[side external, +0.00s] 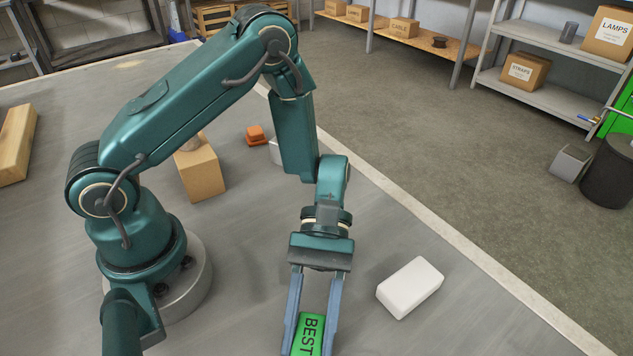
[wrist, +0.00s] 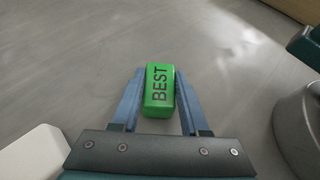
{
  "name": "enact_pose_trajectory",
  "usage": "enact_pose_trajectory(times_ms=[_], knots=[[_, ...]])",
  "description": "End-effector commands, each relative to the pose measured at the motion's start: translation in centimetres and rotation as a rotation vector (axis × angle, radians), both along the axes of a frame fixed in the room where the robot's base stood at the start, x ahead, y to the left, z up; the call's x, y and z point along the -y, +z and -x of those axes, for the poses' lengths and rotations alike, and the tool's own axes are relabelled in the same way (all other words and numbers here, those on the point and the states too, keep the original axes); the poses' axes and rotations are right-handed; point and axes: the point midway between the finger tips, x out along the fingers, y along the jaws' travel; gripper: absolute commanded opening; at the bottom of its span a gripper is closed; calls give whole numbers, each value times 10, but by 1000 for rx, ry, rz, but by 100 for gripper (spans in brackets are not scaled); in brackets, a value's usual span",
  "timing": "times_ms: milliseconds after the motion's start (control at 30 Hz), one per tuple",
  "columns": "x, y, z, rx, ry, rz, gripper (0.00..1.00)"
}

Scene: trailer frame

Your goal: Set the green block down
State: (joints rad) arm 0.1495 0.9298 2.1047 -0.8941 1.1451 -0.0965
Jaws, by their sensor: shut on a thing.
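The green block (side external: 308,334) has dark lettering reading BEST on it. My gripper (side external: 312,335) is shut on it, with one blue-grey finger along each side. The block shows at the bottom edge of the side external view, where its lower end is cut off. In the wrist view the green block (wrist: 159,90) sits between the two fingertips (wrist: 159,88), over the bare grey surface. I cannot tell whether its underside touches the surface.
A white block (side external: 410,287) lies right of my gripper; it also shows in the wrist view (wrist: 32,155). A cardboard-coloured box (side external: 201,173), an orange item (side external: 256,135) and a wooden beam (side external: 17,143) stand farther back. The grey surface (side external: 400,240) around the white block is clear.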

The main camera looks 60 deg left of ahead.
Motion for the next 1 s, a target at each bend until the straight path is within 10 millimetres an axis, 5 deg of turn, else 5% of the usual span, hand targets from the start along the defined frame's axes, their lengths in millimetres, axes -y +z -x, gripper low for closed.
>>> enact_pose_trajectory(times_ms=[167,200,267,300,667,1000], knots=[[0,-1,0,-1,0,0,0],[0,-2,0,-1,0,0,48],[0,-2,0,0,0,0,71],[0,-2,0,0,0,0,74],[0,1,0,1,1,0,74],[-39,29,-41,7,6,0,74]])
